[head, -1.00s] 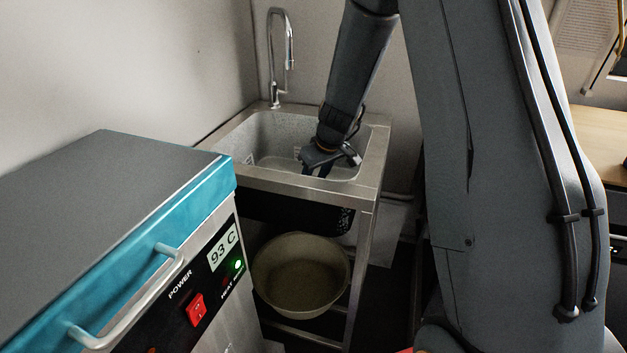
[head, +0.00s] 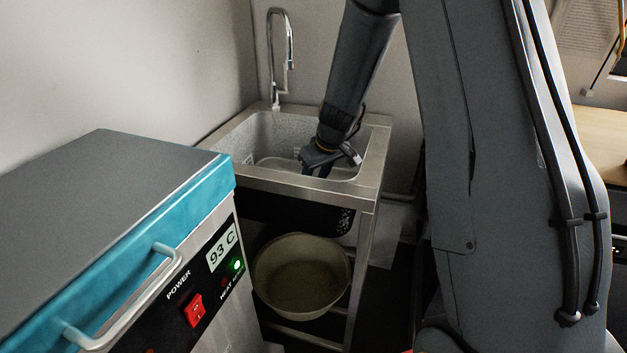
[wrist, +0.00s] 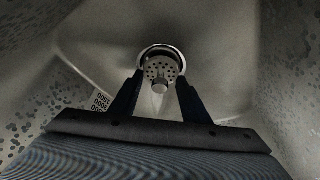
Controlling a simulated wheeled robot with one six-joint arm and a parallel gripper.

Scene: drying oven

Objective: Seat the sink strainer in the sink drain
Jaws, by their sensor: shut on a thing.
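The sink strainer (wrist: 160,70) is a small perforated metal disc with a knob, between my fingertips in the wrist view. My gripper (wrist: 160,78) is shut on it, one dark finger on each side. The drain (wrist: 146,50) shows as a bright round rim with a dark opening just beyond the strainer. The strainer overlaps the near part of the drain, and a dark crescent shows past its far edge. I cannot tell whether it touches the rim. In the head view my gripper (head: 317,170) points down inside the sink (head: 270,130); strainer and drain are hidden there.
The sink's speckled walls surround my gripper. A tall faucet (head: 276,60) stands at its back left corner. A bowl (head: 300,280) sits below the sink. A blue-edged drying oven (head: 110,190) reading 93 C stands at front left.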

